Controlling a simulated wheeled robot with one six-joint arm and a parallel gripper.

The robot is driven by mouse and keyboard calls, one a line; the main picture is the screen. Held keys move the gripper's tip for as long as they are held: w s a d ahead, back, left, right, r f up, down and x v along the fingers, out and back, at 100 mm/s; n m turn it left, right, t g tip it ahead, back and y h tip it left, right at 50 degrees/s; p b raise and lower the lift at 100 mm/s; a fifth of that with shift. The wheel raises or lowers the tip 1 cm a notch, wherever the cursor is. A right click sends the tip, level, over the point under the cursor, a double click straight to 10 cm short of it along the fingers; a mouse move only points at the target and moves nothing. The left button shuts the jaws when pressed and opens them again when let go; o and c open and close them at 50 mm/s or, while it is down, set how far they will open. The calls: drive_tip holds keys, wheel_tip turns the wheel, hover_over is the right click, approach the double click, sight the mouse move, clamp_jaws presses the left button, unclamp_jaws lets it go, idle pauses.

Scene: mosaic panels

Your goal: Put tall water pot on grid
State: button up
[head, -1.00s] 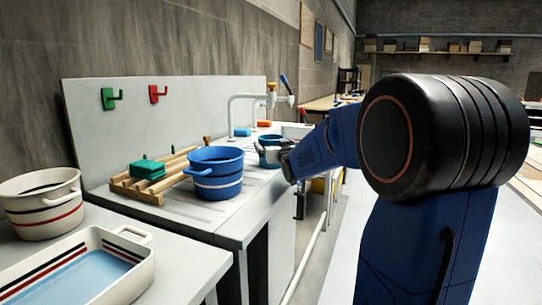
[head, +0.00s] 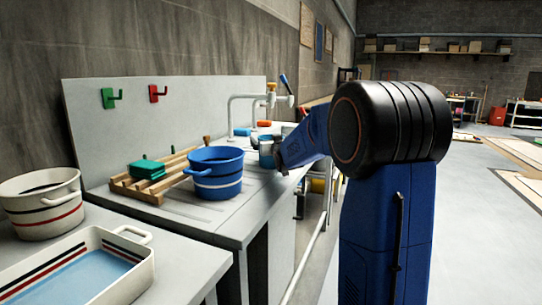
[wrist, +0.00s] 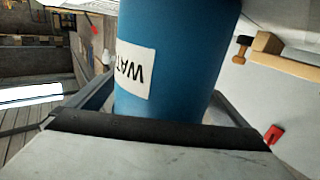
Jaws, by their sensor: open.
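The tall water pot, a blue cylinder (wrist: 185,55) with a white label reading "WAT", fills the middle of the wrist view. In the head view the teal-blue pot (head: 266,149) stands on the counter by the sink, partly hidden by my gripper (head: 279,153). My gripper is open, and its fingers (wrist: 160,92) show on either side of the pot's lower part in the wrist view. I cannot tell whether they touch it.
A wide blue pot (head: 215,175) with stripes stands beside the grid's right end. A white striped pot (head: 42,205) and a white tray (head: 130,260) are at front left. A tap (head: 262,97) rises behind. Green (head: 109,97) and red (head: 157,93) hooks are on the backboard.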

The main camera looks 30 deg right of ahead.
drive_tip(key=c, duration=1.6)
